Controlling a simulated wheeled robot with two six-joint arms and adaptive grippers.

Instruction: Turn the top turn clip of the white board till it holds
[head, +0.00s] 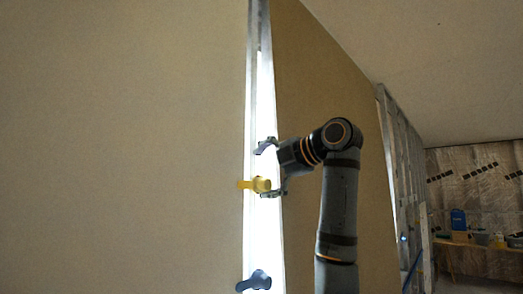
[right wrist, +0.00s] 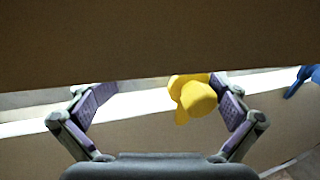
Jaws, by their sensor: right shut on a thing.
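The white board (head: 265,225) shows as a narrow bright upright strip between two tan panels. The top turn clip is yellow (head: 259,184) and its tab points left to the edge of the left panel. The clip also shows in the right wrist view (right wrist: 194,96). A dark blue turn clip (head: 256,281) sits lower on the strip. My left gripper is not in view.
A large tan panel (head: 120,150) fills the left, and another (head: 310,90) stands behind my right arm. Metal wall studs (head: 392,140) run back on the right. A far table (head: 465,243) holds a blue container (head: 458,219).

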